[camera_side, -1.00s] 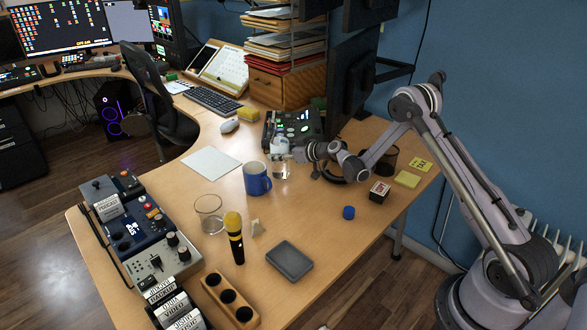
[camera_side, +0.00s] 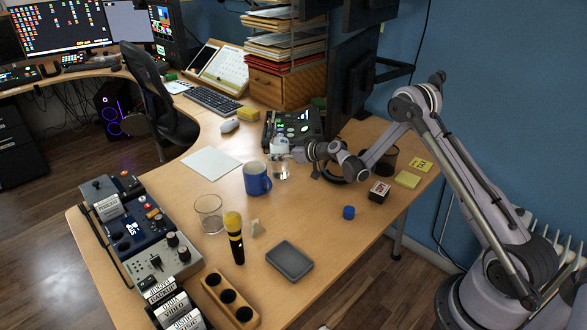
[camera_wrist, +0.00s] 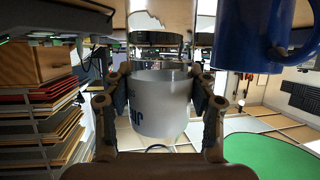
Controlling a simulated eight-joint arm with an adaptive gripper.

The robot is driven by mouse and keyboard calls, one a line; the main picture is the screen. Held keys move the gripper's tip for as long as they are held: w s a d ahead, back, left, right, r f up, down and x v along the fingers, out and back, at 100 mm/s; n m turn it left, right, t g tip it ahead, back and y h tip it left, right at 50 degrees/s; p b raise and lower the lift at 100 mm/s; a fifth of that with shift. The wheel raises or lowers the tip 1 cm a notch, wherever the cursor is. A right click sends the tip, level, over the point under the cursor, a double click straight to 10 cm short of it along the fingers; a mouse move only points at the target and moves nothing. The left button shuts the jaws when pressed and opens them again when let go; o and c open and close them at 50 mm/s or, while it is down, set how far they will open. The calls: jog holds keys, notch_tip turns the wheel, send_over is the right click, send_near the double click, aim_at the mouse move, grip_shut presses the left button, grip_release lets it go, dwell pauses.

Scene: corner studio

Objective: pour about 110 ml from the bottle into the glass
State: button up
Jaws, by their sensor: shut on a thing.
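A clear bottle (camera_side: 281,170) stands upright, or nearly so, behind the blue mug in the side view. My gripper (camera_side: 283,152) is shut on it. In the wrist view the bottle (camera_wrist: 160,105) shows pale and cloudy, with dark lettering, between the two fingers of my gripper (camera_wrist: 160,100). I cannot tell whether its base touches the desk. The clear glass (camera_side: 209,217) stands upright on the desk, left of the mug and apart from my gripper. It looks empty.
The blue mug (camera_side: 257,182) stands between bottle and glass; it also shows in the wrist view (camera_wrist: 248,35). A yellow-topped microphone (camera_side: 235,238) stands close to the glass. A small blue cap (camera_side: 348,212), a grey tray (camera_side: 289,261) and a white sheet (camera_side: 211,163) lie on the desk.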

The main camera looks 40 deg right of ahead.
notch_tip(320, 180, up, 13)
jog(key=s+a+n+g+y, duration=0.1)
jog(key=a+n+g+y, duration=0.65)
jog(key=a, duration=1.25)
notch_tip(320, 180, down, 11)
jog(key=n+t+y, duration=0.1)
jog(key=t, duration=0.1)
jog(key=shift+f, duration=0.15)
jog(key=shift+d+n+y, duration=0.1)
jog(key=shift+n+y, duration=0.15)
